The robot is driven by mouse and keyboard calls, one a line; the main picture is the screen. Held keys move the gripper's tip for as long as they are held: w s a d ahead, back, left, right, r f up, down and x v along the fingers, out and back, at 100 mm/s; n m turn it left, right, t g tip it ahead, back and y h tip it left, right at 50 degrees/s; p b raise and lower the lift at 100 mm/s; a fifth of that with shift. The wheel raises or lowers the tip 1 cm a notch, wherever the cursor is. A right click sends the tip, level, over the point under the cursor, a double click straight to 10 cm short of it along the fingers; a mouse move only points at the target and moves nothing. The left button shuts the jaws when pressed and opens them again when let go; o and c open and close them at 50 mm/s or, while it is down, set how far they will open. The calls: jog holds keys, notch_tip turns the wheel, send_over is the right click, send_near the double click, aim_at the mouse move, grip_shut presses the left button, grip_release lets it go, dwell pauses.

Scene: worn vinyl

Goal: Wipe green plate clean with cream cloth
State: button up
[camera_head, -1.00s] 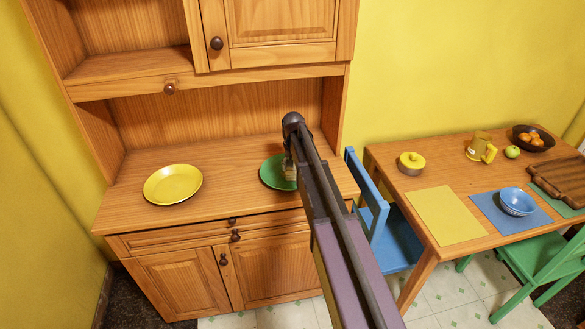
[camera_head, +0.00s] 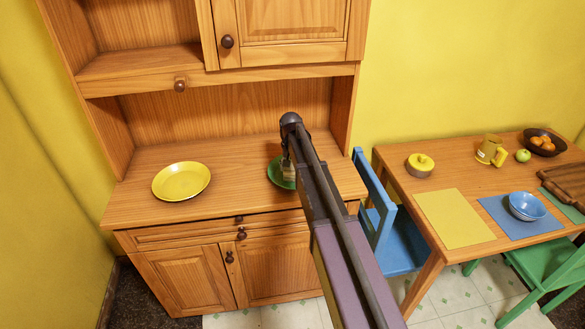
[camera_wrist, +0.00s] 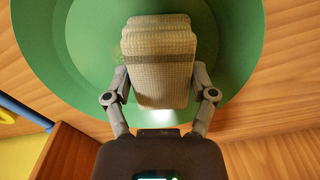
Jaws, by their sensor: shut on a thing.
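The green plate (camera_head: 276,172) lies on the wooden sideboard counter, partly hidden behind my arm in the head view. In the wrist view the green plate (camera_wrist: 75,62) fills the upper part, with wood around it. The cream cloth (camera_wrist: 162,65) is a folded, textured pad held between the two fingers of my gripper (camera_wrist: 160,90). My gripper (camera_head: 289,165) is over the plate in the head view, shut on the cloth. I cannot tell whether the cloth touches the plate. No clear dirt shows on the visible part of the plate.
A yellow plate (camera_head: 181,181) lies on the counter to the left. The counter between the plates is clear.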

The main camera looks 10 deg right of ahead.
jog(key=shift+d, duration=0.15)
jog(key=shift+d, duration=1.7)
jog(key=shift+r, duration=0.1)
notch_tip(320, 180, up, 7)
jog(key=p, duration=0.7)
jog(key=shift+a, duration=0.1)
